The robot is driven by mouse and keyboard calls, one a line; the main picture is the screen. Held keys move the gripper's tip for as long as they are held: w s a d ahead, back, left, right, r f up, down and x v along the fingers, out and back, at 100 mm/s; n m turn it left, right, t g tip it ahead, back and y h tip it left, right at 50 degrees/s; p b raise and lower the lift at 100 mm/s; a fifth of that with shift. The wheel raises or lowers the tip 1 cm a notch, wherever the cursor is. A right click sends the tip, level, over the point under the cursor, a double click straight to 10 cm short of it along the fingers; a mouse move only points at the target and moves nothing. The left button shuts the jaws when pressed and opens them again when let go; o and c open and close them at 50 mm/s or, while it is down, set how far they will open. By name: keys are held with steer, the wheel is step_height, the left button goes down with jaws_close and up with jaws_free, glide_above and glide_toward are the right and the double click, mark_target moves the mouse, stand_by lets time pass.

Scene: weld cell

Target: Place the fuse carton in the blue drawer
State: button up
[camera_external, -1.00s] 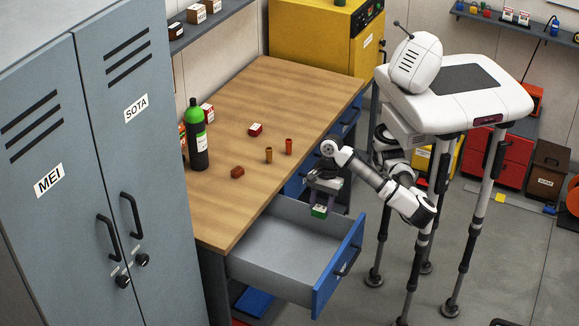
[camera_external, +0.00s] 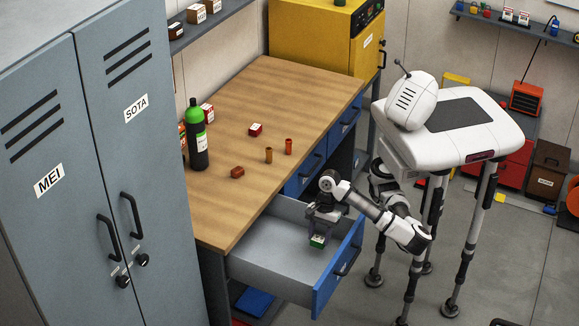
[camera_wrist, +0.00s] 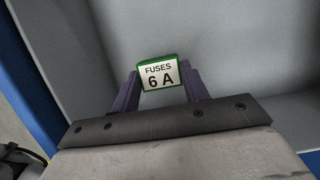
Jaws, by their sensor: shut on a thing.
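The fuse carton is a small green box with a white label reading "FUSES 6 A" (camera_wrist: 160,75). My gripper (camera_wrist: 161,88) is shut on it, one finger on each side, in the wrist view. In the external view the carton (camera_external: 317,242) hangs below my gripper (camera_external: 320,233), over the right part of the open blue drawer. The drawer has a grey inside (camera_external: 275,255) and a blue front (camera_external: 337,272). The drawer looks empty otherwise. Whether the carton touches the drawer floor I cannot tell.
The wooden bench top (camera_external: 260,110) above the drawer carries a green-topped dark bottle (camera_external: 196,140), a red-and-white carton (camera_external: 255,129), orange-brown cylinders (camera_external: 288,146) and a brown-red block (camera_external: 237,172). Grey lockers (camera_external: 90,170) stand at left. The drawer's left part is free.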

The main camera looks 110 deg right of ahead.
mark_target(319, 244)
steer(key=shift+f+b, duration=2.15)
steer(key=shift+f, duration=0.2)
steer(key=o, duration=1)
steer(key=shift+r, duration=0.1)
steer(key=p+v, duration=0.4)
steer(key=v, duration=0.8)
steer(key=shift+r, duration=0.1)
